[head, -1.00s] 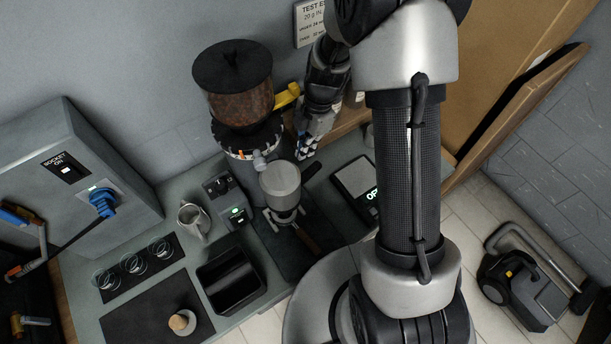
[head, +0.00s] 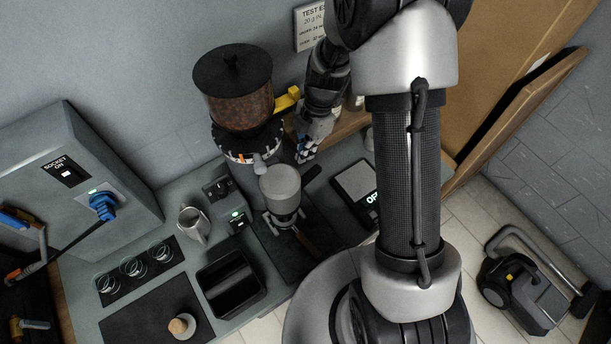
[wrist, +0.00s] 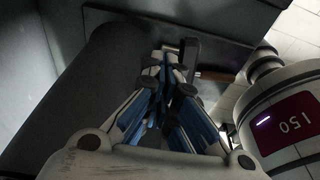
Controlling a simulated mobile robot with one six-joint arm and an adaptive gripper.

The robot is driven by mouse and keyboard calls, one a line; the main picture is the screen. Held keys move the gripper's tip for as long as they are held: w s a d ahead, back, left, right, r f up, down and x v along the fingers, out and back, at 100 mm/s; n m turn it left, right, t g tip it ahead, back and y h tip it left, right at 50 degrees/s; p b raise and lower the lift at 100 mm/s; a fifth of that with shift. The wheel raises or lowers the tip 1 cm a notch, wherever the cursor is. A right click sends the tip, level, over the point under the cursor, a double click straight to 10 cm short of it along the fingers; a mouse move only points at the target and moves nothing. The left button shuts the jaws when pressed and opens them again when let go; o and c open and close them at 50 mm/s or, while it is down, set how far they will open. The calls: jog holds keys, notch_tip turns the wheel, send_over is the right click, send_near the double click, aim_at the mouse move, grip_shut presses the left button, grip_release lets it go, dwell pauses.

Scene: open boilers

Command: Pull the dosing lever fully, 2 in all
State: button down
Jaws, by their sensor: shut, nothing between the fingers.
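The coffee grinder has a dark bean hopper (head: 233,90) above a grey body. A silver doser cylinder (head: 281,190) sits at its front. A dark lever (head: 312,174) sticks out from the doser to the upper right in the head view; I take it to be the dosing lever. My gripper (head: 304,155) points down beside the grinder, just above the lever in the picture. I cannot tell whether it touches the lever. In the wrist view my gripper's fingers (wrist: 170,95) are closed together and empty. The doser (wrist: 285,110) there shows a red display reading 150.
A portafilter with a brown handle (head: 307,241) is below the doser. A scale (head: 356,183) lies right of it. A black knock box (head: 231,283), a steel jug (head: 195,222) and several glasses stand to the left. A yellow tab (head: 288,98) sticks out below the hopper.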

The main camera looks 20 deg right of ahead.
aim_at(316, 169)
jog(key=shift+f, duration=0.1)
notch_tip(316, 169, down, 4)
jog(key=b, duration=0.4)
dwell(0.6)
jog(key=shift+s, duration=0.1)
jog(key=shift+s+d+b, duration=0.95)
jog(key=shift+s+d, duration=0.05)
jog(key=shift+s, duration=0.3)
jog(key=shift+s+d+b, duration=0.3)
jog(key=shift+s+b, duration=0.15)
jog(key=shift+s, duration=0.35)
jog(key=shift+s+d+b, duration=0.3)
jog(key=shift+s+b, duration=0.1)
jog(key=shift+s, duration=0.35)
